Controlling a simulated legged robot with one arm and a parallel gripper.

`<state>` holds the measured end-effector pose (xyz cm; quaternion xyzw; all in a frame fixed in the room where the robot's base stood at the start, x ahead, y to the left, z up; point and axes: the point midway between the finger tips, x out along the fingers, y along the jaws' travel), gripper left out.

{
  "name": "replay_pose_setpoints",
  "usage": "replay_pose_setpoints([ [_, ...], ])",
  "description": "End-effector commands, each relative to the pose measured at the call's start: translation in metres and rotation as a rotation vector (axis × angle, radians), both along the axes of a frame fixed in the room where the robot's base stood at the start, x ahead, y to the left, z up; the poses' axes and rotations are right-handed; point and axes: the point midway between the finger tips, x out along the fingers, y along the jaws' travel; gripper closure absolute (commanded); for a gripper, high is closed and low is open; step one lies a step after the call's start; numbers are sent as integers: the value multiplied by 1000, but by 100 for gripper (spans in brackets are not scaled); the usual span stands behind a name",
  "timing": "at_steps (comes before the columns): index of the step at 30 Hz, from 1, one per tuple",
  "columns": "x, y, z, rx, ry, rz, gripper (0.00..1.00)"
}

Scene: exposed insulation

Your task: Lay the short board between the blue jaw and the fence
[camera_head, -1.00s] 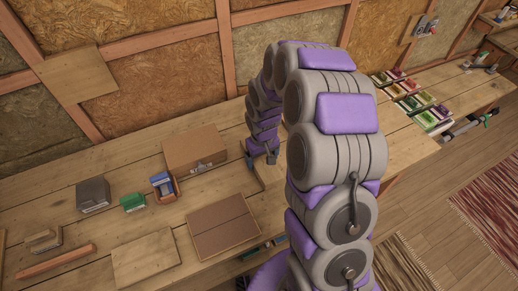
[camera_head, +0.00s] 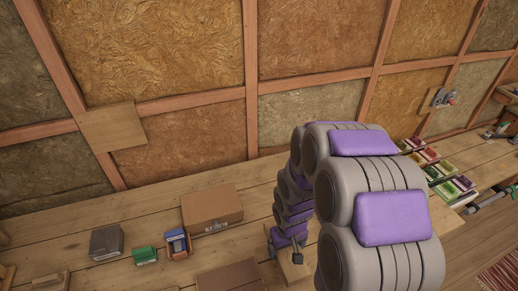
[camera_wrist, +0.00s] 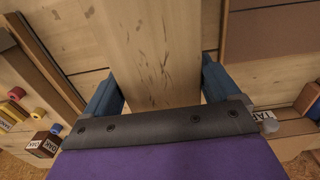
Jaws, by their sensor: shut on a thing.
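My gripper (camera_head: 285,249) hangs to the right of the cardboard box in the head view, its fingers pointing down. It is shut on a pale wooden board (camera_head: 299,264), taken to be the short board. In the wrist view the same board (camera_wrist: 155,45) runs between my two dark blue fingers and out past the top edge. A long brown wooden strip (camera_wrist: 45,62), perhaps the fence, lies slanted at the left of the wrist view. I cannot make out the blue jaw for certain in either view.
On the bench stand a cardboard box (camera_head: 211,208), a dark grey block (camera_head: 106,242), a green box (camera_head: 145,256) and a small tray with blue items (camera_head: 176,240). Several coloured cartons (camera_head: 440,172) lie at the far right. Clear planks (camera_head: 60,222) show by the wall.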

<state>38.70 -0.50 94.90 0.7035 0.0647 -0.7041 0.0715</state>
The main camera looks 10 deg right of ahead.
Motion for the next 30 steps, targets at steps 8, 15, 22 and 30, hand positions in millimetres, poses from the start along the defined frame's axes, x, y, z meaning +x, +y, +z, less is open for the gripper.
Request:
replay_pose_setpoints([
  [8,54,-4,25,-19,-7,-64,60],
  [15,97,-3,55,-19,-8,-122,60],
  [22,130,2,85,-4,-7,-168,60],
  [30,145,5,102,8,-1,-192,60],
])
